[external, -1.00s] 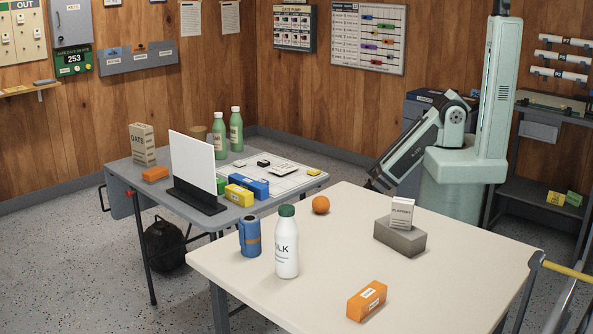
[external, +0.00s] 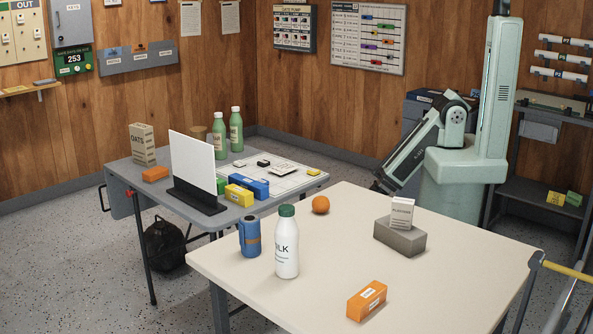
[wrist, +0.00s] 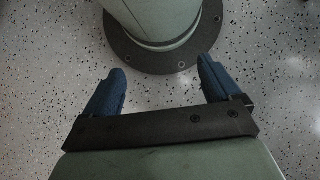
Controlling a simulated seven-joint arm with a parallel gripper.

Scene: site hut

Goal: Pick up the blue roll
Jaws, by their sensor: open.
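The blue roll (external: 249,238) stands upright on the near left part of the cream table (external: 440,270), with a brown band around its middle. My gripper (external: 376,184) hangs low by my base, beyond the far edge of the cream table and well away from the roll. In the wrist view its two blue fingers (wrist: 160,84) are spread wide with nothing between them. Only floor and my base show below.
On the cream table are an orange (external: 320,205), an orange box (external: 366,301) and a grey block (external: 400,238) bearing a small white box (external: 402,212). A grey side table (external: 128,175) holds a white panel (external: 193,161), green bottles and boxes. The cream table's middle is clear.

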